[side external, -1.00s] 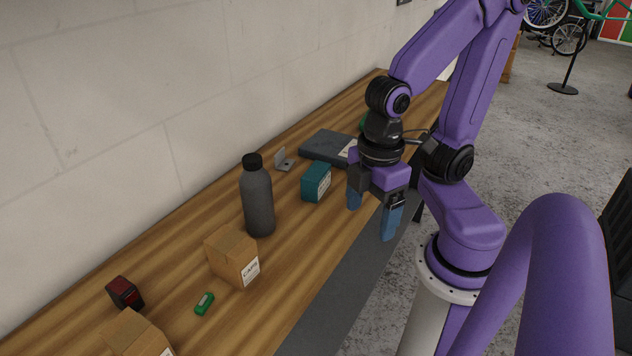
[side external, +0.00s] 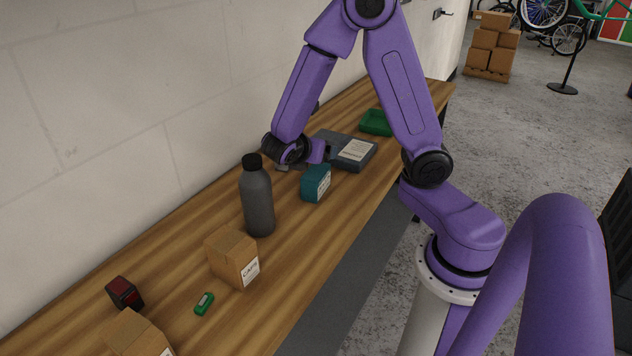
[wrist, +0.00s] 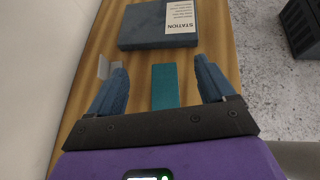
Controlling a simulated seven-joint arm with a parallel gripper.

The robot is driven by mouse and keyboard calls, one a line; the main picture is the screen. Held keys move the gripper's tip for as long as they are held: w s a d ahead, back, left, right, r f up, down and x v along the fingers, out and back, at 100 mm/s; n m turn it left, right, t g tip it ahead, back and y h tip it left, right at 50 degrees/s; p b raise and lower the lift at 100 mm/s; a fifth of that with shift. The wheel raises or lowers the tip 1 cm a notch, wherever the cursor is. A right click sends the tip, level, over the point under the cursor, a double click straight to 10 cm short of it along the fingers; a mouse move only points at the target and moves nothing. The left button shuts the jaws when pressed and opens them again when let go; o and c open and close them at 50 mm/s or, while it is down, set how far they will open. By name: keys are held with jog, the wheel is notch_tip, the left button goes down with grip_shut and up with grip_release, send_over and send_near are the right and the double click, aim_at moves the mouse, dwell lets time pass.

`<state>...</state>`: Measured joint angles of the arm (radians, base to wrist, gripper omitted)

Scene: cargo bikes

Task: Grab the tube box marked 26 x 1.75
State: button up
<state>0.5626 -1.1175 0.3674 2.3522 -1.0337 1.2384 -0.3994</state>
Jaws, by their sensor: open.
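A teal box (side external: 316,183) stands on the wooden bench, with a white label on its side too small to read. My gripper is open and empty, with blue fingers spread to either side of the box. In the side view my wrist is just behind and left of the box, and the fingers are mostly hidden. No 26 x 1.75 marking is readable.
A dark flat STATION box (side external: 345,151) and a green tray (side external: 376,122) lie beyond the teal box. A grey metal bracket (wrist: 107,68) is by the left finger. A dark bottle (side external: 257,200) and a CAPS carton (side external: 232,257) stand nearer the camera. The wall borders the bench.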

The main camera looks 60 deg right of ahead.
aim_at(315, 171)
jog(key=shift+w+d+f, duration=0.15)
jog(key=shift+w, duration=0.05)
jog(key=shift+f, duration=2.05)
notch_tip(315, 171, down, 3)
jog(key=shift+r, duration=0.15)
jog(key=shift+x, duration=1.2)
jog(key=shift+d, duration=0.3)
jog(key=shift+w, duration=0.1)
jog(key=c, duration=1.3)
